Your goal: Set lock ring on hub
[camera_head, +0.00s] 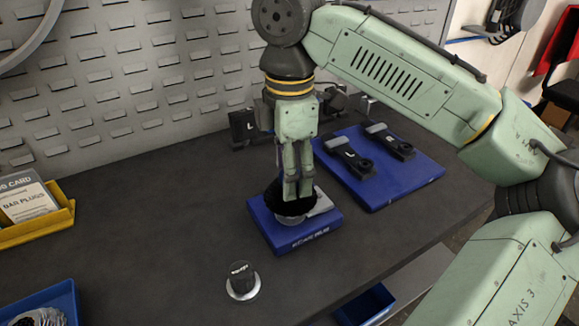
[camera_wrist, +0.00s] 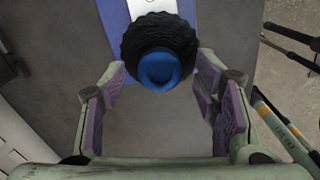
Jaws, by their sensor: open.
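A round black ribbed part (camera_head: 288,205), which looks like the hub, stands on a small blue block (camera_head: 312,235). In the wrist view the black part (camera_wrist: 133,42) has a blue round centre. My gripper (camera_head: 298,192) points down at the black part. In the wrist view my gripper (camera_wrist: 162,90) is open, with purple pads either side and nothing between them; the black part is just beyond the tips. A black knob with a silver flange (camera_head: 242,283) stands on the bench at the front; it may be the lock ring with its handle.
A blue mat (camera_head: 415,180) with two black tools lies behind to the right. A yellow bin (camera_head: 40,228) and a blue bin (camera_head: 48,300) stand at the left. The dark bench (camera_head: 160,230) is clear between them. A slatted grey wall (camera_head: 120,90) rises behind.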

